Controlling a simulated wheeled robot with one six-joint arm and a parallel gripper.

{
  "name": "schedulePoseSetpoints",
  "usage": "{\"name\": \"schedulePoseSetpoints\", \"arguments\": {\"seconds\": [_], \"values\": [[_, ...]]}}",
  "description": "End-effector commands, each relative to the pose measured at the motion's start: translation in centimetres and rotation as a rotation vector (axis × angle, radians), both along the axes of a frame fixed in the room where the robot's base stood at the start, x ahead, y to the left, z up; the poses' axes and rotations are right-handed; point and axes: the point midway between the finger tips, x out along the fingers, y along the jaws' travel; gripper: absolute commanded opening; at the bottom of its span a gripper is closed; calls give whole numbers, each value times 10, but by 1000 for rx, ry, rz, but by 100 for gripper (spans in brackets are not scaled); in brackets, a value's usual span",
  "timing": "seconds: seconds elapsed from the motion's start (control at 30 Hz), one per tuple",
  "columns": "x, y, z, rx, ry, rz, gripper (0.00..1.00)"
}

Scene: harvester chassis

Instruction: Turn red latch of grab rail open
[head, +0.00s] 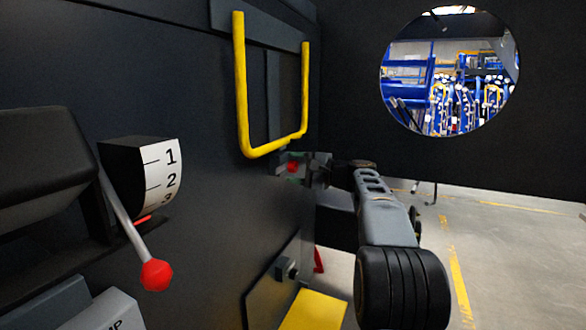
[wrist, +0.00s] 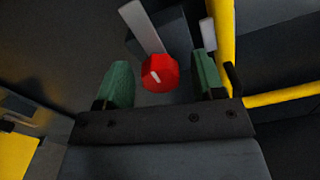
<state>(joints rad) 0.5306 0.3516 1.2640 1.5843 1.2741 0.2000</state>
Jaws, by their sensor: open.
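The yellow grab rail (head: 243,90) is a U-shaped bar on the dark chassis wall. The red latch (head: 292,167) sits just below its lower end in the head view. In the wrist view the red latch (wrist: 159,72) is a faceted knob with a white mark, and the yellow rail (wrist: 227,50) runs along the right. My gripper (wrist: 160,82) is open, its two green-padded fingers on either side of the latch with gaps showing. In the head view my gripper (head: 305,167) is small and partly hidden by my arm.
A lever with a red ball knob (head: 156,275) and a white scale numbered 1, 2, 3 (head: 162,172) are on the left. A yellow plate (head: 309,310) lies low in front of the wall. A dark panel with a round opening (head: 450,70) stands at right, with open floor (head: 500,250) below.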

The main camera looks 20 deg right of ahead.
Motion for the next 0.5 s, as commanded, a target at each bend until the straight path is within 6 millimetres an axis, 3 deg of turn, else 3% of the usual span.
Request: {"name": "schedulePoseSetpoints", "arguments": {"seconds": [0.5], "values": [[-72, -67, 0, -1, 0, -5, 63]]}}
